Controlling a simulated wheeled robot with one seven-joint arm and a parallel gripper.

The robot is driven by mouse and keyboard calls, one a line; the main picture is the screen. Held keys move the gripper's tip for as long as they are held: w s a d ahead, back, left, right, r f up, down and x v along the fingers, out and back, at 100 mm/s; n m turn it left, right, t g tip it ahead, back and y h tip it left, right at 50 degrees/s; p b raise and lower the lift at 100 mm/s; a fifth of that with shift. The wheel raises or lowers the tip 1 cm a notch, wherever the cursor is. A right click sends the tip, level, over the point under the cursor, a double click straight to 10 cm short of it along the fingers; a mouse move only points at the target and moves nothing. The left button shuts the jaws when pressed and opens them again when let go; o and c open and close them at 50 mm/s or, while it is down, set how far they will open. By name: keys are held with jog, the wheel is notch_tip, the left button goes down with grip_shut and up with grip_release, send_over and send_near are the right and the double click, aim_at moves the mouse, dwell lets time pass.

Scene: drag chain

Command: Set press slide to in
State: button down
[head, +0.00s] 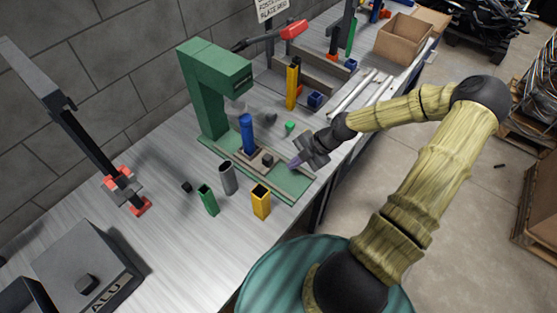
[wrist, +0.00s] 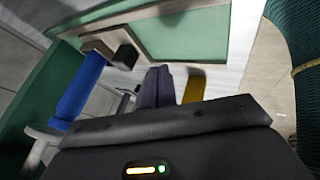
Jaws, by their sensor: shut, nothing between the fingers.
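The green press (head: 203,95) stands on the bench on a green base plate (head: 291,198) with pale rails. A blue cylinder (head: 247,136) stands upright on the press slide, in front of the press column and below its head. A small dark block (head: 267,159), the slide's knob, sits on the slide toward my gripper. My gripper (head: 295,163) is shut and empty, its purplish fingertips low over the right end of the base plate. In the wrist view the shut fingers (wrist: 158,88) are to the right of the dark block (wrist: 125,57) and blue cylinder (wrist: 80,86), apart from both.
Yellow (head: 261,202), green (head: 208,200) and grey (head: 227,178) tubes stand in front of the base plate. A taller yellow post (head: 292,85) and a blue block (head: 315,99) are behind. A grey box (head: 88,268) is at the lower left. Bench left of the tubes is mostly clear.

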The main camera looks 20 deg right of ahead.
aim_at(266, 155)
jog(key=x, duration=0.3)
jog(key=w+a, duration=0.1)
jog(key=w+a+p, duration=0.1)
jog(key=shift+w+r, duration=0.1)
jog(key=shift+w, duration=0.2)
jog(key=shift+w+a, duration=0.1)
jog(key=shift+w, duration=0.2)
jog(key=w+a, duration=0.2)
jog(key=w, duration=0.1)
jog(key=shift+w+a+f+b, duration=0.15)
jog(key=shift+a+f+b, duration=0.1)
jog(key=shift+b, duration=0.15)
jog(key=shift+w+r, duration=0.15)
jog(key=shift+r, duration=0.1)
